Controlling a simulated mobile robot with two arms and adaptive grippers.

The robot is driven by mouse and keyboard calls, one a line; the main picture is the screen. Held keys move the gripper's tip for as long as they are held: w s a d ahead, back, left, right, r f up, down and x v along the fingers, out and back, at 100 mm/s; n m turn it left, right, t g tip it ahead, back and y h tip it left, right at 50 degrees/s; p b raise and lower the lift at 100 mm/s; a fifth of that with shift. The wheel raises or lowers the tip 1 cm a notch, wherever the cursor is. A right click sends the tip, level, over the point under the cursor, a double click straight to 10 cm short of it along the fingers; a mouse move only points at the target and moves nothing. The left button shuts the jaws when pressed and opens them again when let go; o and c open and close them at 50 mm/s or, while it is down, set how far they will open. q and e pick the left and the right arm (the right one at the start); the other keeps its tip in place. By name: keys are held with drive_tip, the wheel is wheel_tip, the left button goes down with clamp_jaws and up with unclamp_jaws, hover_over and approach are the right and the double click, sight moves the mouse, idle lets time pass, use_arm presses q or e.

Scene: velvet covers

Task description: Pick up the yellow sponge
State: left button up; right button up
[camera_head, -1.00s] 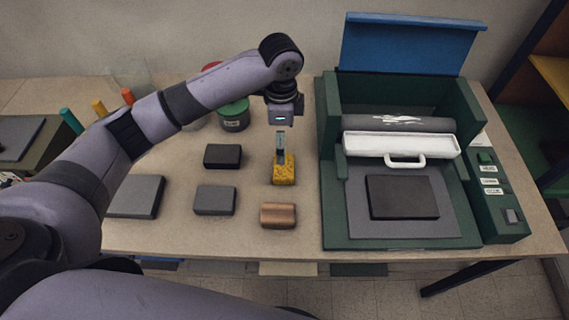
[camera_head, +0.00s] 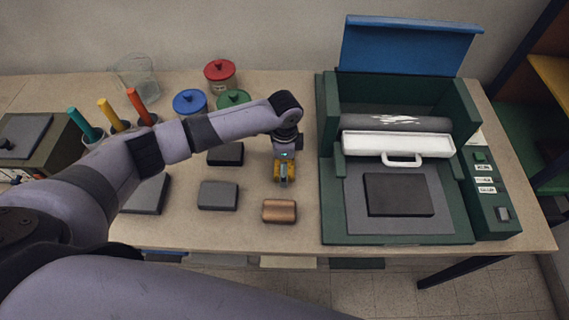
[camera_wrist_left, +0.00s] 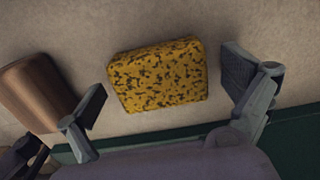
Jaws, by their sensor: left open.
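The yellow sponge (camera_wrist_left: 158,76) has dark speckles and lies on the table between the two open fingers of my left gripper (camera_wrist_left: 168,92) in the wrist view. A gap shows between the sponge and each finger. In the head view my left gripper (camera_head: 283,180) is low over the table and covers most of the sponge (camera_head: 277,171). My right gripper is not in view.
A brown block (camera_head: 279,211) lies just in front of the sponge. Grey blocks (camera_head: 218,195) and a black block (camera_head: 225,154) lie to the left. A green press-like machine (camera_head: 331,200) stands close on the right. Lidded jars (camera_head: 220,78) stand behind.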

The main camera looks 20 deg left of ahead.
use_arm(q)
drive_tip(key=c, duration=1)
drive_tip(key=shift+c, duration=0.2)
drive_tip(key=shift+r, duration=0.1)
wheel_tip(320, 180, up, 20)
drive_tip(key=b, duration=0.3)
drive_tip(key=o, duration=0.4)
drive_tip(key=c, duration=0.5)
